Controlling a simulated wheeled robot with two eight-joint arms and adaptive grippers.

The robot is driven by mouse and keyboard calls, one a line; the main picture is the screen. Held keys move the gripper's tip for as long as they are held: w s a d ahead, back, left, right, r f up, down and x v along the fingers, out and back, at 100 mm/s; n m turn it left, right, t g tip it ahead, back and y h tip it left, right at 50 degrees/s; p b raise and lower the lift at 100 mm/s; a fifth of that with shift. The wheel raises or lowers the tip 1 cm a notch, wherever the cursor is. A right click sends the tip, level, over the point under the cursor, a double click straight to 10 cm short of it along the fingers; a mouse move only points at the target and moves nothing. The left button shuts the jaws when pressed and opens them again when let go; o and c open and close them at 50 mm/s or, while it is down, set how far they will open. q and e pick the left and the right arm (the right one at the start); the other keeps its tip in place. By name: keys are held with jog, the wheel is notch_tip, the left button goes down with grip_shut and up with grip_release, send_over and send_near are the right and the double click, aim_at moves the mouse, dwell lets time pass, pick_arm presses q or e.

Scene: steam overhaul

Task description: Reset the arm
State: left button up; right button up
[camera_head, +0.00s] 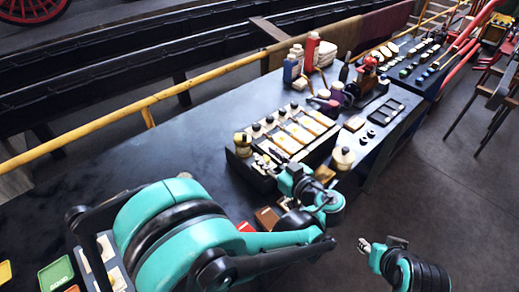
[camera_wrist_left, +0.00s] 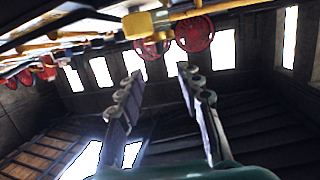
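My left arm (camera_head: 190,235) comes in from the left, large and teal, above the near part of the dark bench. Part of my right arm (camera_head: 410,270) shows at the bottom right over the floor. The state of its gripper is too unclear to tell.
The dark bench (camera_head: 110,165) has a panel box (camera_head: 290,135) with pale plates and knobs. Bottles (camera_head: 300,62) and a red-topped device (camera_head: 368,75) stand behind. Colored trays (camera_head: 56,274) lie at lower left.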

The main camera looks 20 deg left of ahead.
pick_arm(q)
jog(key=shift+s+d, duration=0.25)
jog(key=shift+d, duration=0.05)
jog(key=s+a+f+m+g+h, duration=0.2)
jog(key=s+a+f+m+h, duration=0.15)
jog(key=s, duration=0.25)
jog(key=s+a+f+m+g+h, duration=0.2)
jog(key=s+a+m+h, duration=0.1)
jog(key=s+m+h, duration=0.15)
jog(key=s+d+m+t+h, duration=0.1)
jog(key=s+d+m+h, duration=0.1)
jog(key=s+h, duration=0.2)
jog(key=shift+s+d, duration=0.4)
jog(key=shift+s, duration=0.35)
dwell(1.2)
